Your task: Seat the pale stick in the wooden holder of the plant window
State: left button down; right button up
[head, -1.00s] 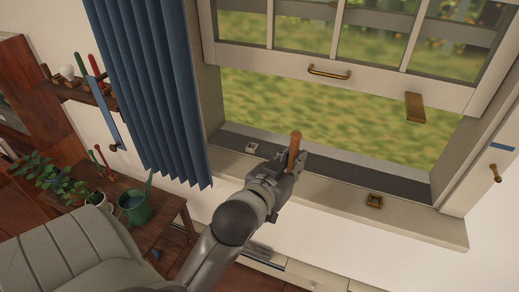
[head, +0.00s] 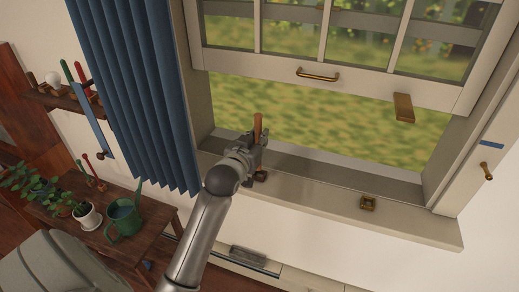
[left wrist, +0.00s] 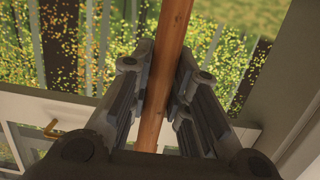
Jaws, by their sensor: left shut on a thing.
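My left gripper (head: 254,150) is shut on an orange-brown wooden stick (head: 258,127) over the left part of the window sill. The stick points up, nearly upright in the head view. In the left wrist view the stick (left wrist: 172,45) runs between the two fingers (left wrist: 164,65). It looks more orange than pale. A small square brown holder (head: 367,203) with a recess sits on the sill to the right, apart from the gripper. A small dark brown piece (head: 261,177) shows just below the gripper; I cannot tell what it is. The stick's lower end is hidden. My right gripper is not in view.
The raised sash has a brass handle (head: 317,75) and a wooden block (head: 403,108). A blue curtain (head: 135,95) hangs left. A plant table (head: 150,217) with a green watering can (head: 123,218) stands lower left, below a rack (head: 60,98). The sill's middle is clear.

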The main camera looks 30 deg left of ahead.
pick_arm(q)
notch_tip(320, 180, down, 6)
jog(key=w, duration=0.2)
jog(key=shift+a+r+p, duration=0.15)
jog(key=shift+a+p, duration=0.15)
jog(key=shift+a, duration=0.15)
jog(key=c, duration=1.4)
grip_release()
jog(key=shift+o, duration=0.2)
jog(key=b+v, duration=0.1)
jog(key=v, duration=1.1)
jog(key=shift+a, duration=0.1)
